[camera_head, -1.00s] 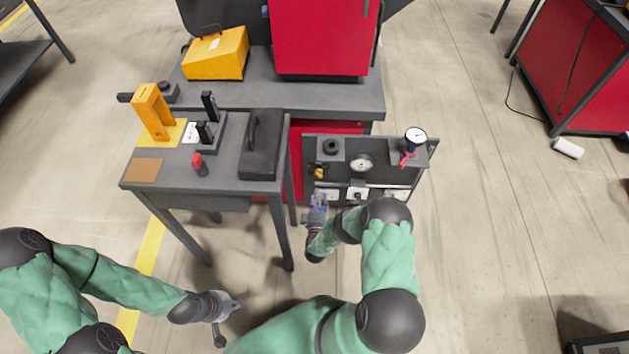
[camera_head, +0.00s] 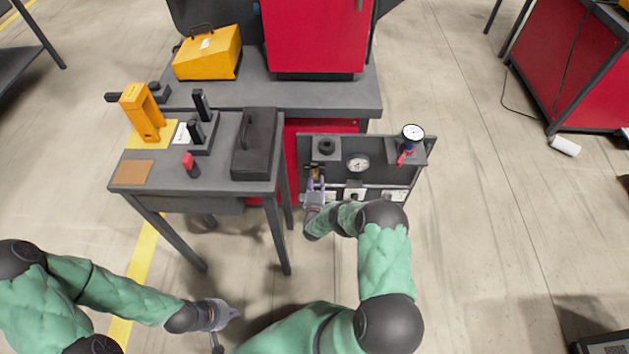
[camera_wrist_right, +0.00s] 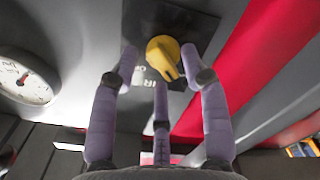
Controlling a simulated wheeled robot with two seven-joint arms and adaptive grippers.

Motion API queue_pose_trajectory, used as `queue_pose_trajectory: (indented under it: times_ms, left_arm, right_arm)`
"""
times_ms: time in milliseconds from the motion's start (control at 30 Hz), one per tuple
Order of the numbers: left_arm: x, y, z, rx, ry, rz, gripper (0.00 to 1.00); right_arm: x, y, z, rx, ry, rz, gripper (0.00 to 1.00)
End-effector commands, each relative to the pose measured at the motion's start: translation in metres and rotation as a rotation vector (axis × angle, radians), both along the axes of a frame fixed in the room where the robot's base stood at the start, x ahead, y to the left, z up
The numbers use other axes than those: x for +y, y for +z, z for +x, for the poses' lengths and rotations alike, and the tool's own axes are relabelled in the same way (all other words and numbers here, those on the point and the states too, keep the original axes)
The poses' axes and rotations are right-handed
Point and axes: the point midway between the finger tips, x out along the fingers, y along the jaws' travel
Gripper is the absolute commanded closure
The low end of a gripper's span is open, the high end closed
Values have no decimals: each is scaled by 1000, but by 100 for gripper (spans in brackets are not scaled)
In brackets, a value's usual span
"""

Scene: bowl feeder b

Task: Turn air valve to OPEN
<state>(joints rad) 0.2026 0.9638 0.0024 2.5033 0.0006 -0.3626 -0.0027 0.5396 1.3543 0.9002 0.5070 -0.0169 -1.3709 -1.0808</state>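The air valve is a yellow knob (camera_wrist_right: 163,57) on a dark plate (camera_wrist_right: 190,25) with partly hidden lettering in the right wrist view. In the head view my right gripper (camera_head: 315,178) is at the left part of the grey panel (camera_head: 390,180), in front of the knob, and mostly covers it. In the right wrist view the right gripper's purple fingers (camera_wrist_right: 163,85) are spread open on both sides of the knob, with a third finger below it. I see no clear contact. My left gripper (camera_head: 228,312) hangs low over the floor, away from the panel; its fingers are too small to judge.
A round gauge (camera_head: 357,163) sits on the panel right of the knob. Another gauge with a red lever (camera_head: 407,146) stands at the panel's upper right. The grey table (camera_head: 215,183) with fixtures is left of the panel.

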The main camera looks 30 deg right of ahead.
Motion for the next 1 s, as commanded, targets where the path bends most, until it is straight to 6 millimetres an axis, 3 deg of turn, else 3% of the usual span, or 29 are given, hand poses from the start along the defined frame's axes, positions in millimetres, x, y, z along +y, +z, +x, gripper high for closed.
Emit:
queue_pose_trajectory:
  times_ms: [33,133,167,567,1000]
  left_arm:
    - [0,0,0,0,0,0,100]
    - [0,0,0,0,0,0,100]
    - [0,0,0,0,0,0,100]
    - [0,0,0,0,0,0,100]
    - [0,0,0,0,0,0,100]
  right_arm:
    - [0,0,0,0,0,0,71]
    - [0,0,0,0,0,0,99]
    - [0,0,0,0,0,0,100]
    - [0,0,0,-22,0,36,100]
    - [-1,-1,-1,-191,1,310,100]
